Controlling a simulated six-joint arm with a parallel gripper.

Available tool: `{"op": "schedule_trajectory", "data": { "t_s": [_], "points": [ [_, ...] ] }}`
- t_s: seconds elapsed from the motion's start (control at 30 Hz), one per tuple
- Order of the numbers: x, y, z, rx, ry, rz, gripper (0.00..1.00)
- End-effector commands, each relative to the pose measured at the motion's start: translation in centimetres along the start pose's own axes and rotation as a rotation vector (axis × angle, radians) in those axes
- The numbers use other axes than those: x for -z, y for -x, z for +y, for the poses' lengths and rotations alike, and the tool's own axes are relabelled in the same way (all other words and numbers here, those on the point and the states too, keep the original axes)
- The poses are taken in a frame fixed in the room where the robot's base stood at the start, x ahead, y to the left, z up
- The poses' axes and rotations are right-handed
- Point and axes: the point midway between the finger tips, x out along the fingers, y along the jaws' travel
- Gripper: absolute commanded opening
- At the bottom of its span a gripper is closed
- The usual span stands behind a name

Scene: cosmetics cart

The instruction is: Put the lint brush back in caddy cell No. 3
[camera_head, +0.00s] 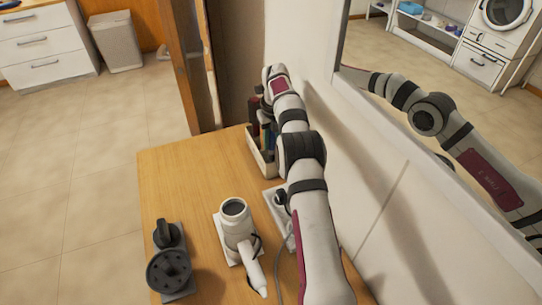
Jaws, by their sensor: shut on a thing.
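The caddy (257,158) is a pale open box at the far right end of the wooden top, against the wall. Dark red, blue and green items stand in it, too small to tell apart. My arm reaches along the wall to the caddy, and its wrist is above the caddy's far part. My gripper (265,105) is a small dark shape below the wrist, mostly hidden by my arm. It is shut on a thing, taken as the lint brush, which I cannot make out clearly. The cell numbers cannot be read, and the caddy's right side is hidden.
A white hair dryer (238,235) lies on a pale holder at the front middle. A dark round attachment (169,270) sits on a grey stand to its left. A pale tray (273,198) with a cable is beside my arm. The mirror (430,150) and wall bound the right.

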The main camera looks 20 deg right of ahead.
Motion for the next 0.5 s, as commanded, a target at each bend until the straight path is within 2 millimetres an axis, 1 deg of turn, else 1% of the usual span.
{"op": "schedule_trajectory", "data": {
  "t_s": [0.1,0.2,0.5],
  "points": [
    [0.4,-2.6,0.1,-0.001,0.001,0.002,0.00],
    [0.5,-4.0,0.1,0.000,0.002,0.002,0.00],
    [0.5,-4.2,0.1,0.001,0.003,0.000,0.00]
  ]
}}
